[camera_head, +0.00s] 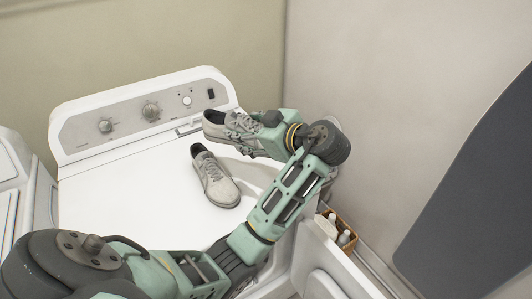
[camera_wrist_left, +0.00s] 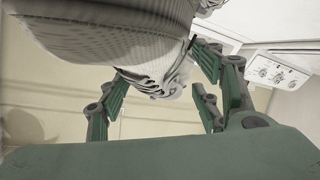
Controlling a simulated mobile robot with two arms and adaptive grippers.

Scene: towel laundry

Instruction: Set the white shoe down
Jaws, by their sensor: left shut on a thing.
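A greyish-white lace-up shoe (camera_head: 222,131) is held in my left gripper (camera_head: 252,133) above the back right part of the white washing machine top (camera_head: 120,200). My right gripper is not in view.
The control panel (camera_head: 128,115) with knobs rises at the back of the machine. The left half of the top is clear. Another white appliance (camera_head: 15,170) stands at the left. A brown box with bottles (camera_head: 340,236) sits low at the right, beside the wall.

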